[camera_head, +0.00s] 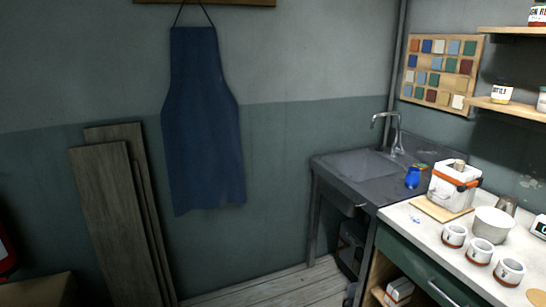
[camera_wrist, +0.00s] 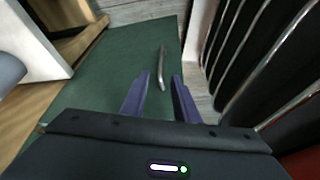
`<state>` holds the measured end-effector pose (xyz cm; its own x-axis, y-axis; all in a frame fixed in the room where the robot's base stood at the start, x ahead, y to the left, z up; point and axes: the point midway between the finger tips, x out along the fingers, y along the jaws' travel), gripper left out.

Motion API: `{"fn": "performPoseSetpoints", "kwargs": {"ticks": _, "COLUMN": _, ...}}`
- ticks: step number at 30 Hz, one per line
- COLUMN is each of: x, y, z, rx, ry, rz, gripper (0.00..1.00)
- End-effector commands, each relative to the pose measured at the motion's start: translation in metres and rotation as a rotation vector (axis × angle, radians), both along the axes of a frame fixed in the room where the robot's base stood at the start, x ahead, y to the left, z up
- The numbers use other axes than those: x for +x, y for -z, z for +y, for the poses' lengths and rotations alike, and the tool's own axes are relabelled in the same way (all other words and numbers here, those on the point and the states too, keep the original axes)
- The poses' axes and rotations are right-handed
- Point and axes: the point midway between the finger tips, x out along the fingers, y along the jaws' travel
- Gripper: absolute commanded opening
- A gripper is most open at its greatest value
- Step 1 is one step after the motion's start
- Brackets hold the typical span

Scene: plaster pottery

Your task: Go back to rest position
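In the wrist view my gripper (camera_wrist: 160,92) shows two dark purple fingers held apart with a gap between them. Nothing is held between the fingers. Past the fingertips is a dark green panel with a grey metal handle (camera_wrist: 162,68), which appears beyond the gripper and not in its grasp. My gripper and arm do not show in the head view.
In the head view a counter (camera_head: 412,224) at right holds several white cups, a bowl (camera_head: 493,224) and a white plaster container (camera_head: 452,187). A sink (camera_head: 362,165) stands in the corner. Wooden boards (camera_head: 112,220) lean on the wall beside a blue apron (camera_head: 203,115).

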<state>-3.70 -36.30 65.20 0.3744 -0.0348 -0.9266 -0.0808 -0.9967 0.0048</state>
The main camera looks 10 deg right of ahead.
Motion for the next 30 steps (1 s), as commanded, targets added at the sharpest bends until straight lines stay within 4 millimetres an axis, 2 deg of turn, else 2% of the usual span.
{"fn": "performPoseSetpoints", "kwargs": {"ticks": 5, "x": 0.012, "y": -0.016, "z": -0.025, "rx": -0.054, "ry": -0.004, "rz": 0.051, "gripper": 0.28}}
{"fn": "performPoseSetpoints", "kwargs": {"ticks": 8, "x": 0.025, "y": -0.033, "z": -0.048, "rx": -0.105, "ry": -0.003, "rz": 0.094, "gripper": 0.28}}
{"fn": "performPoseSetpoints", "kwargs": {"ticks": 12, "x": 0.048, "y": -0.061, "z": -0.077, "rx": -0.184, "ry": 0.003, "rz": 0.151, "gripper": 0.28}}
{"fn": "performPoseSetpoints", "kwargs": {"ticks": 18, "x": 0.088, "y": -0.104, "z": -0.108, "rx": -0.292, "ry": 0.021, "rz": 0.211, "gripper": 0.28}}
{"fn": "performPoseSetpoints", "kwargs": {"ticks": 24, "x": 0.132, "y": -0.150, "z": -0.125, "rx": -0.390, "ry": 0.047, "rz": 0.245, "gripper": 0.28}}
{"fn": "performPoseSetpoints", "kwargs": {"ticks": 30, "x": 0.180, "y": -0.197, "z": -0.127, "rx": -0.474, "ry": 0.077, "rz": 0.254, "gripper": 0.28}}
